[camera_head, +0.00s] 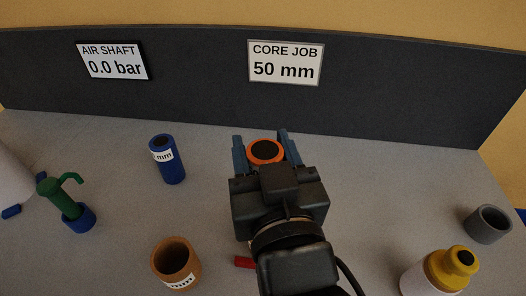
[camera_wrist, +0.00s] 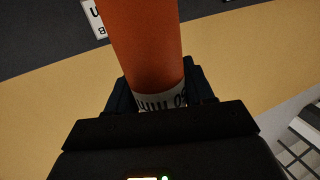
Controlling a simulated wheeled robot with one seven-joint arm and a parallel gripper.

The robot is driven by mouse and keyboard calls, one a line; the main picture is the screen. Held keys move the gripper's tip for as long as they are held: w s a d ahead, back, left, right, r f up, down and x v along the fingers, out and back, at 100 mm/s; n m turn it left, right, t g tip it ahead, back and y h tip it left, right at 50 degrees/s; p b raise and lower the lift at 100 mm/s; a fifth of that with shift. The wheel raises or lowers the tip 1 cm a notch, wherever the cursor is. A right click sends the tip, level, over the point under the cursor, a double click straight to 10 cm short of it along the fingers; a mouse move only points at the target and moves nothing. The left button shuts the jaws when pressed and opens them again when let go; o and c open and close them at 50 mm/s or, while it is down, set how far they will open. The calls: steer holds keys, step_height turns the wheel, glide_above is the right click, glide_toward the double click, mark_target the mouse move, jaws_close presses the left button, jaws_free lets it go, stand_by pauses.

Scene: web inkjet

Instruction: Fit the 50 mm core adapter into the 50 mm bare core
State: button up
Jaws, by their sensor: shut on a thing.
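My gripper (camera_head: 267,146) is shut on an orange cylinder (camera_head: 265,151) with a dark round top; the blue fingers lie on either side of it. In the wrist view the orange cylinder (camera_wrist: 146,45) fills the upper middle, and its white label shows upside down, seeming to read 50 mm. I take it for the 50 mm core adapter. A tan, open-topped tube (camera_head: 176,266) stands upright at the lower left of the head view. Its label is partly cut off, so its size cannot be read; it looks like the bare core. The adapter and this tube are well apart.
A blue cylinder (camera_head: 167,160) labelled in mm stands left of my gripper. A green pump (camera_head: 66,203) stands farther left. A grey ring (camera_head: 488,223) and a yellow-topped bottle (camera_head: 450,270) are at right. A red object (camera_head: 244,262) lies beside my arm. A dark panel (camera_head: 200,85) closes the back.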

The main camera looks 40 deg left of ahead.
steer(key=shift+r, duration=0.1)
steer(key=shift+f+b, duration=1.95)
steer(key=shift+f, duration=1.05)
step_height(320, 180, down, 9)
steer(key=b, duration=0.5)
steer(key=shift+b, duration=0.35)
stand_by(3.1)
steer(key=o, duration=1.2)
